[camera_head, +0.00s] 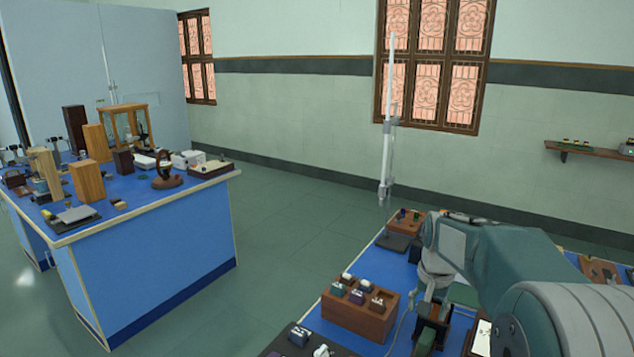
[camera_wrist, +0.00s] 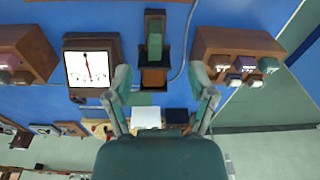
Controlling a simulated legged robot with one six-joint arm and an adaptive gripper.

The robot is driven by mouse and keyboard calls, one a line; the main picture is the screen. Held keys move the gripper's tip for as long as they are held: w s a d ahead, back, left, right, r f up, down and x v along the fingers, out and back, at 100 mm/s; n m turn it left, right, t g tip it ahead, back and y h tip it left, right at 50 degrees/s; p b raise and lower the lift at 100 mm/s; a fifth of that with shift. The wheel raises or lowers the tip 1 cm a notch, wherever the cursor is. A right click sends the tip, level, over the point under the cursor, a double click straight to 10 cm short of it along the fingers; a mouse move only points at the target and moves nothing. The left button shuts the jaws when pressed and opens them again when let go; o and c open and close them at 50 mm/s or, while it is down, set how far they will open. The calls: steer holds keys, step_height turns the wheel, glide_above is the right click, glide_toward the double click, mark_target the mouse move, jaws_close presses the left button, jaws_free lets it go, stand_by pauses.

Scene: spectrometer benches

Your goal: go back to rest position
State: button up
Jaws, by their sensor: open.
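My gripper (camera_wrist: 160,82) is open in the wrist view, its two fingers spread wide with nothing between them. Beyond the fingers is a dark wooden holder with a green block (camera_wrist: 154,45), on the blue bench top. A meter with a white dial and a red needle (camera_wrist: 90,68) lies left of the fingers. A brown wooden box with small coloured blocks (camera_wrist: 238,45) lies to the right. In the head view my arm reaches in from the right over the near bench, and the fingers cannot be clearly made out there.
The wooden box (camera_head: 345,318) stands on the near bench beside my arm, with a tall stand (camera_head: 388,130) behind it. A second blue bench (camera_head: 150,260) at left carries wooden blocks and instruments. Green floor (camera_head: 290,220) lies clear between benches. A wall shelf (camera_head: 590,150) is at right.

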steer(key=s+a+r+n+t, duration=0.1)
steer(key=s+a+r, duration=0.25)
steer(key=s, duration=0.25)
steer(key=s+a+r+n+t, duration=0.1)
steer(key=s+a+r+n, duration=0.1)
steer(key=s+r, duration=0.3)
steer(key=s+a+f+n+t, duration=0.1)
steer(key=s, duration=0.6)
steer(key=s+a+f+n+t, duration=0.1)
steer(key=s+a+f, duration=0.1)
steer(key=s, duration=0.6)
steer(key=shift+s+n+t, duration=0.2)
steer(key=shift+n+t, duration=0.1)
